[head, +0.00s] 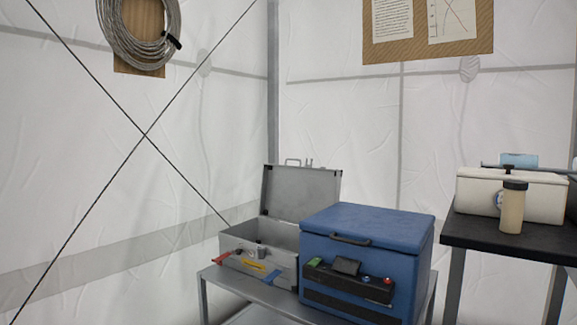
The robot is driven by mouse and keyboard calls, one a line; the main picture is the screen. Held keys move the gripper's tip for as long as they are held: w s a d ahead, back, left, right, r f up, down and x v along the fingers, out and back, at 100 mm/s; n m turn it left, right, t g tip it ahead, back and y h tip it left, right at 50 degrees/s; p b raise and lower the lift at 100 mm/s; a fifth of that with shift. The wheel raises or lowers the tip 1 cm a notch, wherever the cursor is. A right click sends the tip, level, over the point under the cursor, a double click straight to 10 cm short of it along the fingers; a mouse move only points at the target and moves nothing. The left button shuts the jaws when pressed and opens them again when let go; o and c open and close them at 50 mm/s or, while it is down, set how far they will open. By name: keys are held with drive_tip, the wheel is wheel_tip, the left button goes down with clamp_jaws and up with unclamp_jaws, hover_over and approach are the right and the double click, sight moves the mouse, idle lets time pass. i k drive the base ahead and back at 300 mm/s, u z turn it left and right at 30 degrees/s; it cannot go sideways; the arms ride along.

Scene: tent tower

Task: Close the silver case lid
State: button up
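The silver case (273,250) sits on a low grey metal table, left of a blue box. Its lid (301,193) stands open, raised roughly upright at the back, with a handle on its top edge. The case's right part is hidden behind the blue box. A small dark item shows inside, too small to make out. Red, yellow and blue items show at the case's front. My gripper is not in view.
The blue box (367,238) with a black handle stands close against the case's right side. A black table (507,236) at the right holds a white box (540,195) and a beige bottle (512,210). Dark crossed cables (146,135) run at the left. A wire coil hangs above.

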sight(290, 194)
drive_tip(key=u, duration=1.35)
drive_tip(key=i, duration=2.75)
drive_tip(key=z, duration=1)
